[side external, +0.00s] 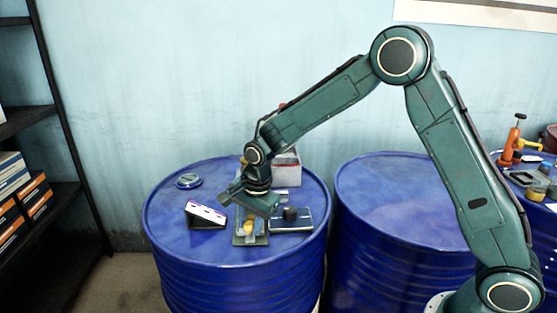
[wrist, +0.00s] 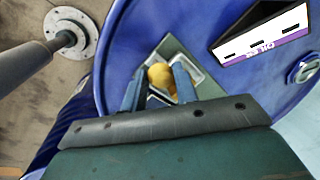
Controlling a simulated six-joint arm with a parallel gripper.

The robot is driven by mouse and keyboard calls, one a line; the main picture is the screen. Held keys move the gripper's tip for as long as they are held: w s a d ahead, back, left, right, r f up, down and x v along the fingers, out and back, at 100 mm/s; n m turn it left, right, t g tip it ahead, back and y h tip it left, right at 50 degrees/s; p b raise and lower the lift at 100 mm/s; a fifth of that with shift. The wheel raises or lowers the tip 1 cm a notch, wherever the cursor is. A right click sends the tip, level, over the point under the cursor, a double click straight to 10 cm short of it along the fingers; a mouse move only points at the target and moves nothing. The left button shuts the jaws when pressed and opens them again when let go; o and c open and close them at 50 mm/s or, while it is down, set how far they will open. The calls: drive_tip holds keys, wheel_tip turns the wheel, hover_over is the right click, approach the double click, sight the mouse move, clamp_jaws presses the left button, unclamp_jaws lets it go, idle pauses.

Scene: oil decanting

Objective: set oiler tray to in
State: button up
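A green-grey tray (side external: 240,240) lies near the front edge of the left blue drum; it also shows in the wrist view (wrist: 174,45) with pale-rimmed recesses. A rounded yellow thing (wrist: 160,77) sits at the tray; it also shows in the side external view (side external: 248,227). My gripper (wrist: 157,82) points down over the tray, its two blue fingers apart on either side of the yellow thing. I see no clear grip on it. In the side external view my gripper (side external: 250,217) hides part of the tray. Which thing is the oiler tray is not marked.
A dark stand with a white and purple face (side external: 205,213) is left of the tray. A round blue lid (side external: 188,181) lies behind it. A grey plate (side external: 285,227) with a black block is on the right, a red and white box (side external: 287,170) behind. The right drum's top (side external: 395,190) is clear.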

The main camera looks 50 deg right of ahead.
clamp_jaws()
drive_tip(key=shift+w+d+r, duration=0.1)
drive_tip(key=shift+w+d, duration=2.95)
drive_tip(key=shift+w, duration=0.05)
drive_tip(key=shift+o, duration=1.8)
unclamp_jaws()
drive_tip(key=shift+o, duration=1.1)
drive_tip(key=shift+s, duration=0.1)
wheel_tip(320, 180, up, 14)
drive_tip(key=s, duration=0.2)
drive_tip(key=shift+s+d+f, duration=0.25)
